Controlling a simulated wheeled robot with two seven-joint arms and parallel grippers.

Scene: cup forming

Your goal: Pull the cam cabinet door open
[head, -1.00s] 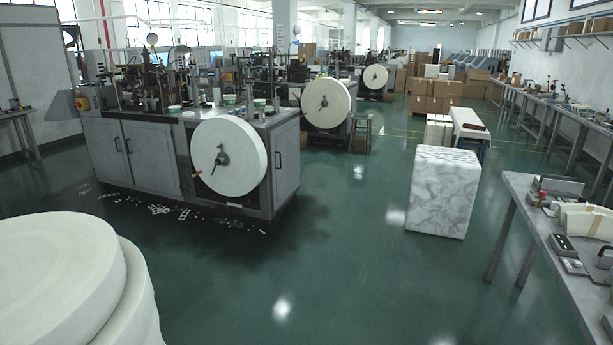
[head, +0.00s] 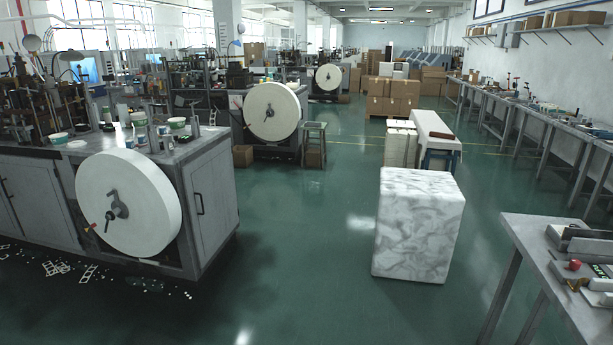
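A grey machine cabinet (head: 55,228) stands at the left in the head view, with forming machinery and cups on top. A closed grey door (head: 212,200) with a dark vertical handle (head: 199,204) is on its right end. Another closed door (head: 12,208) is at the left picture edge, partly cut off. A large white paper roll (head: 142,215) is mounted on the front between them. I cannot tell which door is the cam cabinet door. Neither of my grippers is in view.
A white marbled block (head: 418,225) stands on the green floor at centre right. A grey workbench (head: 560,262) with tools is at the lower right. The floor (head: 300,235) between machine and block is clear. Paper scraps (head: 75,270) lie by the cabinet.

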